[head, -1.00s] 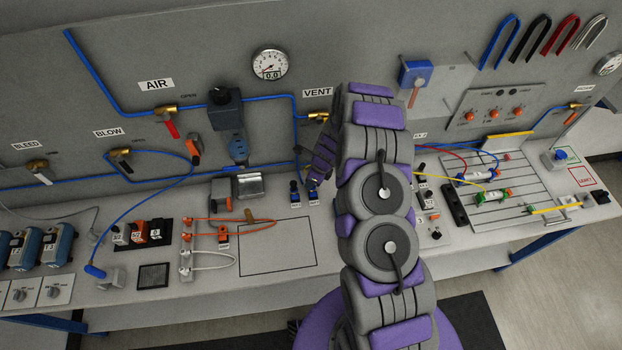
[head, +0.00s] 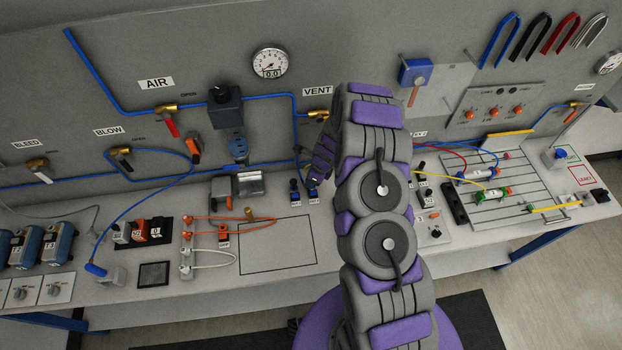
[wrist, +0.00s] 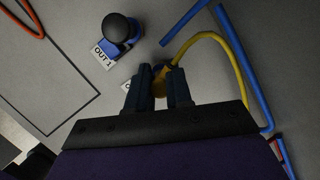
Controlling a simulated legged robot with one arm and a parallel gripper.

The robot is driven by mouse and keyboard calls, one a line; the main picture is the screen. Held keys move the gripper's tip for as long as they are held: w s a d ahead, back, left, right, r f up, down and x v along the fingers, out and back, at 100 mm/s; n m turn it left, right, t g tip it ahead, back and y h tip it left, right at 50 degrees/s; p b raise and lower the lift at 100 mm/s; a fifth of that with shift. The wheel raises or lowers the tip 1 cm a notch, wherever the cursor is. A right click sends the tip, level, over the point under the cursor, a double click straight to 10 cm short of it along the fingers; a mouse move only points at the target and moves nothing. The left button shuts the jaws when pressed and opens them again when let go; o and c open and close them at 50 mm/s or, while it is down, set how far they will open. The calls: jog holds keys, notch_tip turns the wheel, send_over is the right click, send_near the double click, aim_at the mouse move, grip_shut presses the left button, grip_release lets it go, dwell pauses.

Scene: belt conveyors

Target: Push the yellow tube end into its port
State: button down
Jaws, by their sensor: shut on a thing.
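My gripper (wrist: 161,92) is shut on the yellow tube end (wrist: 159,88), which shows between the two dark fingers in the wrist view. The yellow tube (wrist: 225,45) arches up and right from it, then down the right side. A port with a black round top and blue body (wrist: 118,30) stands up and left of the fingers, labelled OUT 1. A second label (wrist: 127,85) is mostly hidden beside the left finger. The port under the tube end is hidden, so I cannot tell how far in the end sits. In the head view, my arm hides the tube end.
A blue tube (wrist: 246,75) runs down the right of the wrist view, and an orange tube (wrist: 31,17) curves at top left. In the head view, a slotted plate (head: 510,180) with cylinders lies right of my arm. An outlined bench area (head: 277,246) is clear.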

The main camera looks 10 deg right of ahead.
jog(key=shift+s+f, duration=0.15)
jog(key=shift+f, duration=0.25)
dwell(0.7)
jog(key=shift+s+a+f, duration=0.1)
jog(key=shift+s+f, duration=0.2)
jog(key=shift+s, duration=0.1)
dwell(0.3)
jog(key=c, duration=1.3)
grip_release()
jog(key=shift+s+f, duration=0.15)
jog(key=shift+o, duration=1)
jog(key=shift+r+p, duration=0.65)
jog(key=shift+r, duration=0.1)
jog(key=shift+w+r+p, duration=0.25)
jog(key=shift+r+p, duration=0.2)
jog(key=shift+r, duration=0.15)
jog(key=shift+w+r+p, duration=0.25)
jog(key=shift+r+p, duration=0.15)
jog(key=shift+r, duration=0.2)
notch_tip(320, 180, up, 4)
jog(key=p, duration=0.3)
jog(key=shift+w+f, duration=0.1)
jog(key=shift+w, duration=0.05)
